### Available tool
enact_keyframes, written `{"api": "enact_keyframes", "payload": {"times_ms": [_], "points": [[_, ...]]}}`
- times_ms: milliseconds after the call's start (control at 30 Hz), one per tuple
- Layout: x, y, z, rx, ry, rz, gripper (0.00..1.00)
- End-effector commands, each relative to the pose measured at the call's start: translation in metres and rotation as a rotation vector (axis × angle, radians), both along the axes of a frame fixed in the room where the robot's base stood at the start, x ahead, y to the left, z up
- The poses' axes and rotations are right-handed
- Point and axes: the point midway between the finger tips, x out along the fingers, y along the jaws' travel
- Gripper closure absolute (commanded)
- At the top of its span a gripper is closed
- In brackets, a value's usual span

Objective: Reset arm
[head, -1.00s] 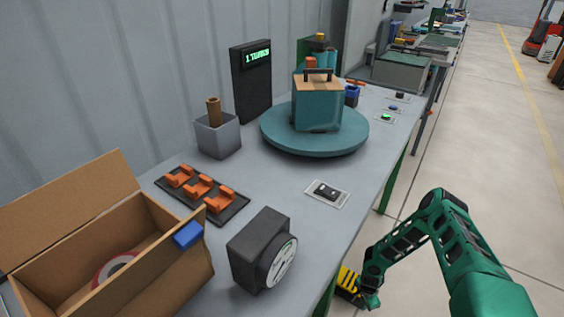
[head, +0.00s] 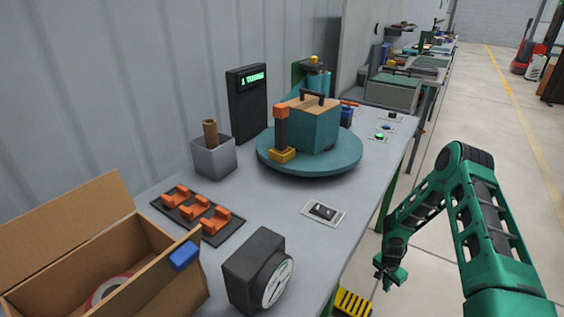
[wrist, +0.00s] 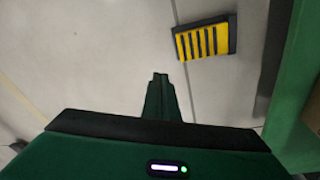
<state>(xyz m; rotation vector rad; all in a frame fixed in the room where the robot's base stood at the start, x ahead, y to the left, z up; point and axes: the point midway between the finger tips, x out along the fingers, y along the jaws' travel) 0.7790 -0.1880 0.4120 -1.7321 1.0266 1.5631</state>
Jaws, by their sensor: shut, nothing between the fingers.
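My gripper (head: 388,280) hangs over the floor to the right of the workbench (head: 290,215), clear of it. In the wrist view my gripper (wrist: 160,78) has its fingers together, with nothing between them. My green arm bends up and over at the right of the head view. The wrist view looks down at the bare floor (wrist: 90,60) beside the green bench leg (wrist: 292,110).
The bench holds a teal turntable (head: 275,165) with a teal box (head: 310,125), an open carton (head: 165,290), a dial gauge (head: 250,265), a tray of orange hooks (head: 215,237) and a switch (head: 323,212). A yellow-black striped block (head: 350,305) is on the floor, also in the wrist view (wrist: 205,40).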

Motion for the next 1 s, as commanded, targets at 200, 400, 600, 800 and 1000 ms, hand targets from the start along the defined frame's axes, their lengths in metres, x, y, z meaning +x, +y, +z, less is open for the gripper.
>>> {"api": "enact_keyframes", "payload": {"times_ms": [200, 400, 600, 800, 1000], "points": [[0.01, -0.029, 0.096, -0.036, 0.02, 0.074, 1.0], [0.002, -0.048, 0.179, -0.06, 0.045, 0.129, 1.0], [-0.017, -0.061, 0.259, -0.077, 0.068, 0.172, 1.0], [-0.047, -0.068, 0.333, -0.081, 0.089, 0.207, 1.0], [-0.087, -0.069, 0.399, -0.075, 0.104, 0.236, 1.0]]}}
